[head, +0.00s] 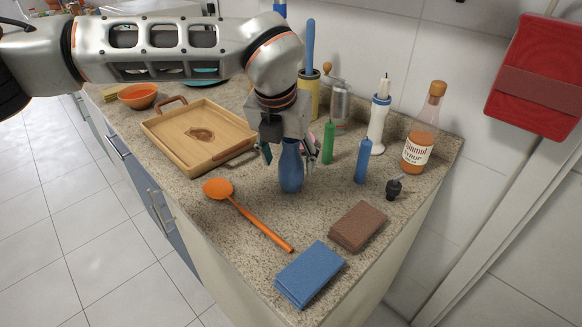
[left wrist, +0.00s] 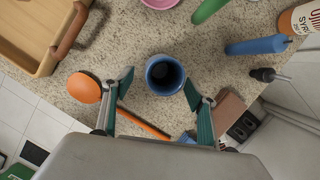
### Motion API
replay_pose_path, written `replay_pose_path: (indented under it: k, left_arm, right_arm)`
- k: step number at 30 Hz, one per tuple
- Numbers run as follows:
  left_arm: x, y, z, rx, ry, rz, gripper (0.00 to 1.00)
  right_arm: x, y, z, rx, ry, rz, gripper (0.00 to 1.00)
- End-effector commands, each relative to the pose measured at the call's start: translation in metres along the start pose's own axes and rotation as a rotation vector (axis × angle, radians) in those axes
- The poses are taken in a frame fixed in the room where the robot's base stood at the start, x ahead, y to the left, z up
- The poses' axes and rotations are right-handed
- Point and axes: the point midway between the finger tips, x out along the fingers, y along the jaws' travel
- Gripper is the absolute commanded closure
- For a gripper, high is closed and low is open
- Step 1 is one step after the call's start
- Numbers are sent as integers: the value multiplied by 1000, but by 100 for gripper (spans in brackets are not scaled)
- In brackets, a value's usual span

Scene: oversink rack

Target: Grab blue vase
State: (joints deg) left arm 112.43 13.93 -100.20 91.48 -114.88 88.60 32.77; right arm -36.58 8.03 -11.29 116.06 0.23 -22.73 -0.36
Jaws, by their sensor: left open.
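The blue vase (head: 291,172) stands upright on the speckled stone counter in the head view. In the left wrist view I look down into the round dark mouth of the blue vase (left wrist: 164,74). My left gripper (head: 285,155) points down over the vase, and its palm hides the vase's top in the head view. Its two fingers are spread wide, with the fingertips (left wrist: 158,82) on either side of the vase in the left wrist view. My right gripper is not in view.
An orange ladle (head: 250,215) lies in front of the vase. A wooden tray (head: 170,130) is to the left.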

Motion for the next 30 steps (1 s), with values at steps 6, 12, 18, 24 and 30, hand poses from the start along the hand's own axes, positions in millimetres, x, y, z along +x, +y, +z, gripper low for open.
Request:
replay_pose_path:
  k: [6,12,18,24,30]
  left_arm:
    - [33,0,3,-1,5,-2,43]
    - [46,0,4,0,1,-1,43]
    - [45,0,4,0,0,-1,55]
    - [45,0,4,0,0,-1,88]
    - [45,0,4,0,0,-1,88]
  right_arm:
    - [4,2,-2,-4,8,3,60]
    - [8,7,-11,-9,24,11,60]
    - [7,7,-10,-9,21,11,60]
    - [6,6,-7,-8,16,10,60]
    - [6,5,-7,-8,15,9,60]
